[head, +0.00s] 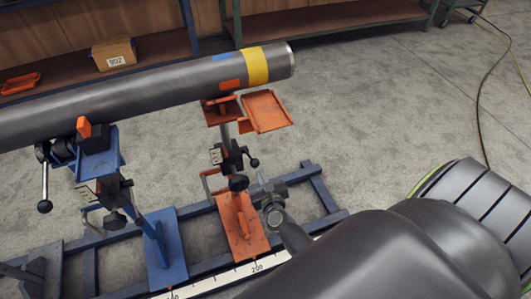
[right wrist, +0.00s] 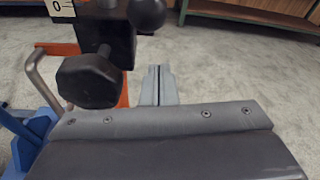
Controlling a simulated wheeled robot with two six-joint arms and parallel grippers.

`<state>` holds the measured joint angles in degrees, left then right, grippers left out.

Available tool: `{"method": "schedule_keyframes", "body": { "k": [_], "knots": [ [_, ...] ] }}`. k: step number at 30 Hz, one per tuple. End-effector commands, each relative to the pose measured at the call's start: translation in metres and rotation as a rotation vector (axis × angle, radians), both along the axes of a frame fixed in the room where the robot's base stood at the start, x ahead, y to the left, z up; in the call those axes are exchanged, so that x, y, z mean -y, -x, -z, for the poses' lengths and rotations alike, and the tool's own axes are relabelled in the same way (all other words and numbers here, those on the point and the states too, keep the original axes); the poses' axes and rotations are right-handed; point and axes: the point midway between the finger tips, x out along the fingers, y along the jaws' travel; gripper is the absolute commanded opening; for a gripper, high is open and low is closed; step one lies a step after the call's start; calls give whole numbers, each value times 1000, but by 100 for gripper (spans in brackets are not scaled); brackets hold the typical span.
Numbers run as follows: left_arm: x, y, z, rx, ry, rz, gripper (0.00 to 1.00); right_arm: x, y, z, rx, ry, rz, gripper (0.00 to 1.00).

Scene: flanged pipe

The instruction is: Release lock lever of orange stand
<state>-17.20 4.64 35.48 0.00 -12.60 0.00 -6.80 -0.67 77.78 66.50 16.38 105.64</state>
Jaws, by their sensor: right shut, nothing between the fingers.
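The orange stand (head: 241,220) rises from the floor frame to an orange top plate under the pipe (head: 150,92). Its post carries a black clamp with a knob (head: 238,183) and a ball-ended lever (head: 253,162). I cannot tell which is the lock lever. In the right wrist view the knob (right wrist: 90,80) is large at left, and the black ball (right wrist: 146,12) is at the top. My right gripper (head: 262,180) is shut and empty, just right of the knob, apparently apart from it. Its fingers (right wrist: 157,84) point forward in the right wrist view. My left gripper is not in view.
A blue stand (head: 98,165) with its own black knobs and lever is on the left. The pipe end overhangs the orange stand. An orange tray (head: 265,111) sits beside the stand's top. A white scale (head: 235,272) runs along the frame.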

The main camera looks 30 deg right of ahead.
Motion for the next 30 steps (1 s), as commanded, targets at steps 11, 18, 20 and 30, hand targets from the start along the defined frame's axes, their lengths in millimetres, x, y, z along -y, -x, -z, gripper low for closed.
{"method": "schedule_keyframes", "body": {
  "k": [11,18,20,30],
  "knots": [
    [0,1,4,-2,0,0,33,-21,70,-19,-5,-3,3,0],
    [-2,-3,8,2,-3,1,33,-27,90,-26,-4,-3,0,0],
    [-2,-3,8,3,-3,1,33,-28,92,-27,-3,-3,0,0],
    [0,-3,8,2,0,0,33,-28,93,-27,-5,-2,0,0]
  ]
}}
